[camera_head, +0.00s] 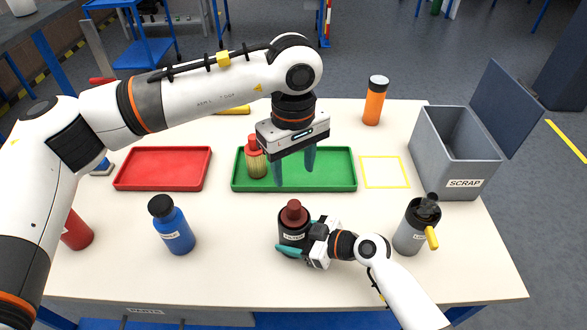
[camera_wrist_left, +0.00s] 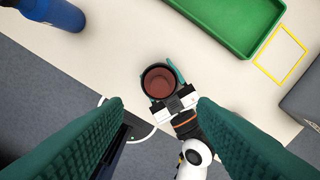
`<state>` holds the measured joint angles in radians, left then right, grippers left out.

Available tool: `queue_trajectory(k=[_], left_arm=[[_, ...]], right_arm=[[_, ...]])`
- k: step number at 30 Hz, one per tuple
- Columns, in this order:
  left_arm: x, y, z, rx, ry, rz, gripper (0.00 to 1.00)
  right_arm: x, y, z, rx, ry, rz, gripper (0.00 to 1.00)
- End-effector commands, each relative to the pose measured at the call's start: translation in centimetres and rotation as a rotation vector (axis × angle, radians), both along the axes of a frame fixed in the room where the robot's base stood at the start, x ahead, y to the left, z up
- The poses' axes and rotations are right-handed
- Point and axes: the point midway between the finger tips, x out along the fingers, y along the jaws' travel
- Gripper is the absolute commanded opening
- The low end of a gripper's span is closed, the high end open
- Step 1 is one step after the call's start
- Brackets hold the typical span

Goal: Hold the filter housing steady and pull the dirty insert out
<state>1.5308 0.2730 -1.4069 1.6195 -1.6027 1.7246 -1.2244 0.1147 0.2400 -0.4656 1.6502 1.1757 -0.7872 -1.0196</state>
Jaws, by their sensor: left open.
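The filter housing (camera_head: 292,239) is a dark, labelled cylinder upright near the table's front middle. The dirty insert (camera_head: 294,212) shows as a dark red-brown top in it; the wrist view looks down on this round top (camera_wrist_left: 160,82). My right gripper (camera_head: 303,243) has its teal fingers around the housing's sides, shut on it. My left gripper (camera_head: 294,171) is open and empty, fingers pointing down, above the green tray and behind the housing. A pale pleated insert with a red top (camera_head: 257,162) stands in the green tray (camera_head: 335,187), partly beside my left gripper.
A red tray (camera_head: 160,181) lies empty at left. A blue bottle (camera_head: 173,230), an orange bottle (camera_head: 374,104) and a grey can with a yellow handle (camera_head: 408,236) stand around. A scrap bin (camera_head: 462,160) with its lid open is at right. A yellow outlined square (camera_head: 384,186) is empty.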

Motion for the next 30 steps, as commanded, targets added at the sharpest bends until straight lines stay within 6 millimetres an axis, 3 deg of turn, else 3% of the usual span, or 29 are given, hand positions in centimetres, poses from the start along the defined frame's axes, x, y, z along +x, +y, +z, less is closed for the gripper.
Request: queue_trajectory(k=[5, 18, 24, 30], left_arm=[[-0.1, 0.1, -2.0, 0.002, 0.004, 0.017, 0.52], [-0.1, 0.1, -9.9, 0.001, 0.003, 0.014, 0.52], [0.0, 0.0, -11.5, 0.000, 0.001, 0.013, 0.52], [0.0, 0.0, -11.8, 0.001, 0.001, 0.013, 0.52]], right_arm=[[0.0, 0.0, 0.0, 0.000, 0.000, 0.000, 0.36], [0.0, 0.0, 0.0, 0.000, 0.000, 0.000, 0.36], [0.0, 0.0, 0.0, 0.000, 0.000, 0.000, 0.36], [0.0, 0.0, 0.0, 0.000, 0.000, 0.000, 0.36]])
